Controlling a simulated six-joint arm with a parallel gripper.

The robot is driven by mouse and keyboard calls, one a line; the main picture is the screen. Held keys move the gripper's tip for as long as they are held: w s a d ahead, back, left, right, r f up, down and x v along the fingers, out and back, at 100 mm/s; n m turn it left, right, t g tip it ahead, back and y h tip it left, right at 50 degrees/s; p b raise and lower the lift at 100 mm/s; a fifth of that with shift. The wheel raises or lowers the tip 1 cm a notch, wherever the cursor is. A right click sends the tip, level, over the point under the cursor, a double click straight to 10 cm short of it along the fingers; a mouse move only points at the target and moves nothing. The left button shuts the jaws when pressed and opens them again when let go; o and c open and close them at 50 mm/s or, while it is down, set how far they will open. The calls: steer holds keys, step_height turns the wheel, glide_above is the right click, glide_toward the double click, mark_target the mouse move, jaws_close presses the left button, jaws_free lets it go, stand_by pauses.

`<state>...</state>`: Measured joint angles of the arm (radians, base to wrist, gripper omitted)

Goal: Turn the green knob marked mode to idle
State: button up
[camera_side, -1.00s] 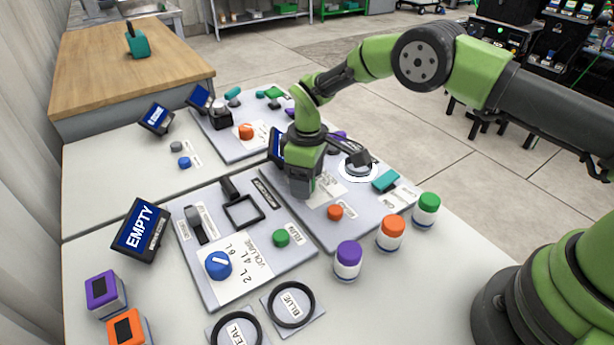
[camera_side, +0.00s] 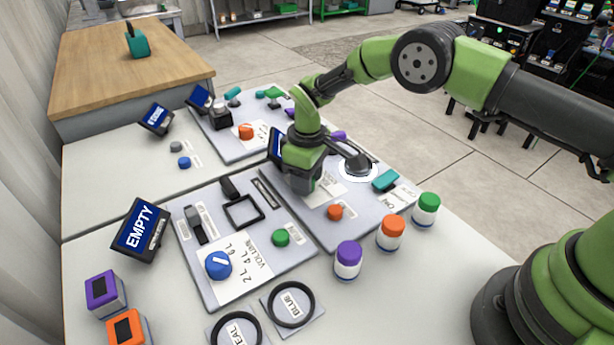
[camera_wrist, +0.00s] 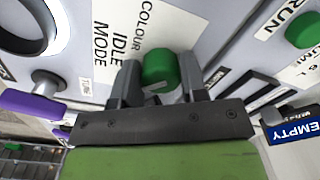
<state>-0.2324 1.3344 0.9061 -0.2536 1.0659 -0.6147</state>
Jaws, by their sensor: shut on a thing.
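The green mode knob (camera_wrist: 160,68) sits on a panel (camera_side: 372,221) and shows between the two fingers of my gripper (camera_wrist: 159,82) in the wrist view. The fingers are shut on its sides. A white label reading MODE, IDLE and COLOUR (camera_wrist: 122,38) lies beside the knob. In the side view my gripper (camera_side: 302,190) points down at the panel and hides the knob. Which label the knob points at cannot be told.
An orange button (camera_side: 335,212), a teal part (camera_side: 386,180) and a round dark-topped fitting (camera_side: 357,165) share the panel. The front panel has a blue knob (camera_side: 218,265) and a green button (camera_side: 281,237). Purple, orange and green-capped jars (camera_side: 347,260) stand at right.

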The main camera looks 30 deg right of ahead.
steer(key=m, duration=0.4)
steer(key=shift+a+m, duration=0.1)
steer(key=shift+m, duration=2.2)
steer(key=o, duration=0.9)
step_height(320, 180, up, 10)
